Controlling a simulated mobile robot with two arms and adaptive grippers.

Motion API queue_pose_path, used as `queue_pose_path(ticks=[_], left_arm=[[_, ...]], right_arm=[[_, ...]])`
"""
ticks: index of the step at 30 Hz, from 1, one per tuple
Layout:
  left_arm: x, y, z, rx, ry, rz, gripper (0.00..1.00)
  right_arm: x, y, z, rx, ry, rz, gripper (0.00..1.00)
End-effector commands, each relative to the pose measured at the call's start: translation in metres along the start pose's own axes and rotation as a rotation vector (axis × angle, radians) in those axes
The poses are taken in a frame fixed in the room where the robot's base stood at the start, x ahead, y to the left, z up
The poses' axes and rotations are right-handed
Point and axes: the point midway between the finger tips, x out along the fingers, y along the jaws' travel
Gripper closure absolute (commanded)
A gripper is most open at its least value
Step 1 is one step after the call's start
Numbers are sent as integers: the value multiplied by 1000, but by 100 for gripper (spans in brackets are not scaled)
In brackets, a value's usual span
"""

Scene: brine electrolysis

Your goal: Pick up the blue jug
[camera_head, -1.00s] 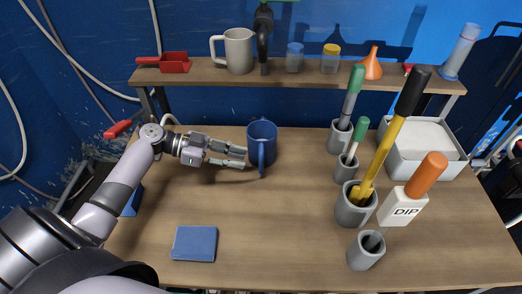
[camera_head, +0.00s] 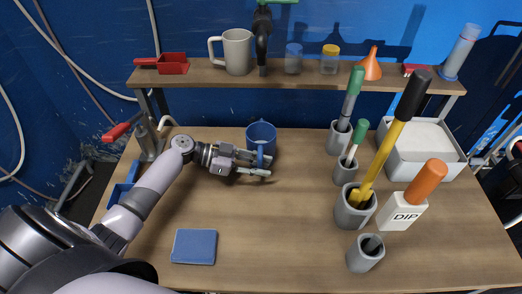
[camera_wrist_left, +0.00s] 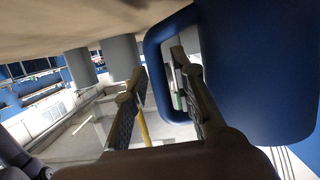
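The blue jug (camera_head: 261,135) stands upright on the wooden table near its back edge, handle toward me. My left gripper (camera_head: 267,163) is at the handle, on the near side of the jug, its fingers apart. In the left wrist view the jug (camera_wrist_left: 262,70) fills the right side. There the outer bar of its handle (camera_wrist_left: 154,70) lies between the two fingers of my left gripper (camera_wrist_left: 160,64). One finger reaches into the handle opening; the other is outside it. Part of the handle is hidden by the gripper in the head view. My right gripper is not in view.
A shelf (camera_head: 200,75) with a grey mug (camera_head: 237,52) and a black tap (camera_head: 263,40) is behind the jug. Grey holders with tools (camera_head: 353,207) stand at the right. A blue pad (camera_head: 194,246) lies in front. The table's middle is clear.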

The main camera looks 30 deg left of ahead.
Motion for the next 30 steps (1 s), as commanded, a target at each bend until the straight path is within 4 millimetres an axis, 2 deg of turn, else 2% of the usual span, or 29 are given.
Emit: queue_pose_path(ticks=[2,13,30], left_arm=[[0,0,0,0,0,0,76],[0,0,0,-1,0,0,100],[-1,0,-1,1,2,-1,100]], right_arm=[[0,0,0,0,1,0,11],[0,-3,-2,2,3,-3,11],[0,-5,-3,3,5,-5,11]])
